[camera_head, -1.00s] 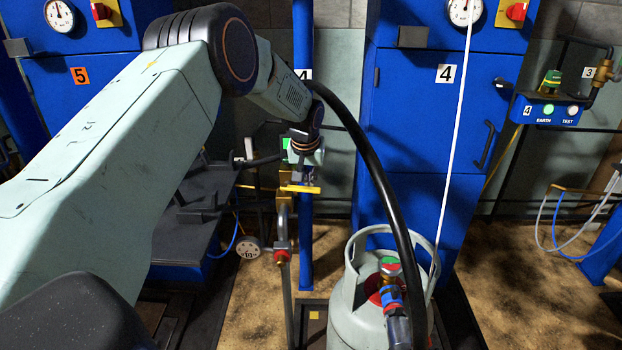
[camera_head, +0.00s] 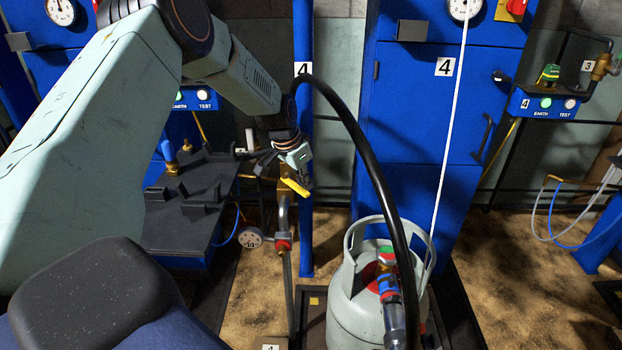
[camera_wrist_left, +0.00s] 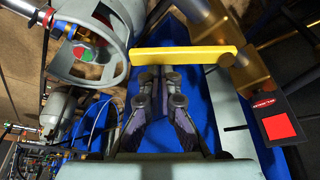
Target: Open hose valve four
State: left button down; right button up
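The hose valve's yellow lever (camera_head: 296,187) shows by the blue post marked 4 in the head view, slanting down to the right. In the left wrist view the lever (camera_wrist_left: 180,57) lies across the picture, joined to a brass valve body (camera_wrist_left: 252,72) at its right end. My left gripper (camera_wrist_left: 159,76) has its fingertips drawn close together, with no object visible between them. The tips are right at the lever's near edge; whether they touch it I cannot tell. In the head view the left gripper (camera_head: 292,158) is just above the lever. My right gripper is out of view.
A grey gas cylinder (camera_head: 356,305) stands right of the valve. A black hose (camera_head: 367,150) arches from the post to its top. A pressure gauge (camera_head: 250,238) sits low left of the pipe. Blue cabinet 4 (camera_head: 415,120) stands behind.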

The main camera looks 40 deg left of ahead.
aim_at(299, 193)
pick_arm(q)
jog(key=s+m, duration=0.1)
jog(key=m+h+b, duration=0.1)
jog(key=shift+s+a+f+m, duration=0.1)
jog(key=shift+s+a+m, duration=0.05)
jog(key=shift+s+m, duration=0.25)
jog(key=m, duration=0.1)
jog(key=s+m, duration=0.1)
jog(key=shift+s+a+m+g+h, duration=0.1)
jog(key=shift+a+m+g+h, duration=0.1)
jog(key=shift+m+g+h, duration=0.15)
jog(key=shift+s+a, duration=0.1)
jog(key=shift+s, duration=0.1)
jog(key=shift+s+a+p, duration=0.35)
jog(key=shift+s+p, duration=0.2)
jog(key=shift+p, duration=0.05)
jog(key=shift+a, duration=0.1)
